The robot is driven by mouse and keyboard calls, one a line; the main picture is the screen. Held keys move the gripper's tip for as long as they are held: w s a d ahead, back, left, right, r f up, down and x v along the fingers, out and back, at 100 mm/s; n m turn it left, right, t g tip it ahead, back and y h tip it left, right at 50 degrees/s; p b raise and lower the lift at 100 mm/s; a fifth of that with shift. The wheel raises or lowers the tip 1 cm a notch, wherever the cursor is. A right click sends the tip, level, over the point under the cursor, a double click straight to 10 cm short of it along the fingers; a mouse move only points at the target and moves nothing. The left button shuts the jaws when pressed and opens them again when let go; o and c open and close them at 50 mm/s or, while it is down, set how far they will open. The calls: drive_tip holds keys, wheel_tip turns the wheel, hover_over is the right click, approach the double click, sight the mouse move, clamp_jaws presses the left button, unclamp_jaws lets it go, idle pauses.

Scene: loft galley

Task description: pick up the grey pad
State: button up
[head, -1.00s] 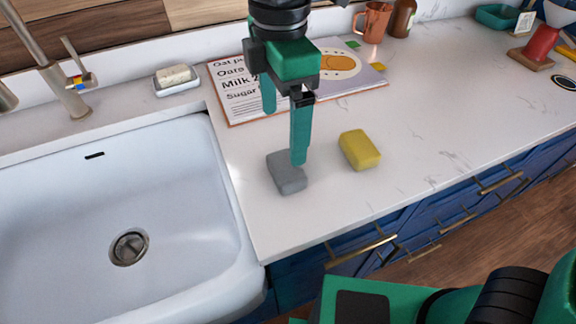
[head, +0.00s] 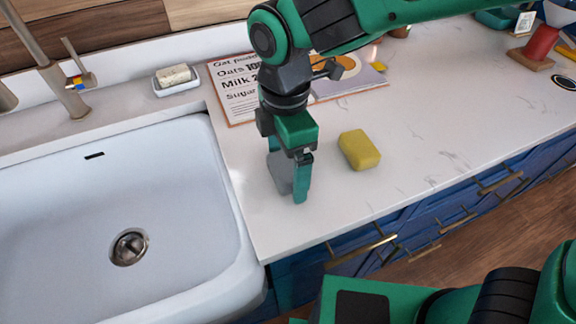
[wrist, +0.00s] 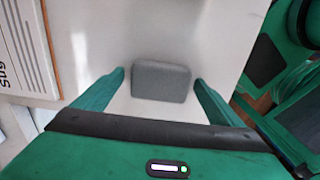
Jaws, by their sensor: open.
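The grey pad (head: 280,172) lies flat on the white counter beside the sink. In the head view it is partly hidden by my gripper (head: 287,180), which is low over it with its fingers pointing down. In the wrist view the grey pad (wrist: 161,81) sits between the two open green fingertips of my gripper (wrist: 160,76), a little toward the top of the picture. There is a visible gap on each side of the pad. I cannot tell how far down past its top the fingertips reach.
A yellow sponge (head: 359,149) lies just right of my gripper. The sink (head: 185,150) is open at left. A recipe board (head: 235,108) lies behind. A soap dish (head: 176,86) stands by the tap (head: 62,90).

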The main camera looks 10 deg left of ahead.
sight(283, 168)
drive_tip(key=c, duration=1.2)
drive_tip(key=shift+r, duration=0.55)
drive_tip(key=r, duration=0.3)
drive_tip(key=shift+s+a+r, duration=0.25)
drive_tip(key=shift+s, duration=0.1)
drive_tip(key=s+a+r, duration=0.1)
drive_tip(key=s+r, duration=0.1)
drive_tip(key=s, duration=0.1)
drive_tip(key=s+a+r, duration=0.2)
drive_tip(key=s, duration=0.1)
drive_tip(key=s+a+r, duration=0.2)
drive_tip(key=s, duration=0.1)
drive_tip(key=shift+s+a+r, duration=0.1)
drive_tip(key=shift+a+r, duration=0.1)
drive_tip(key=shift+a, duration=0.05)
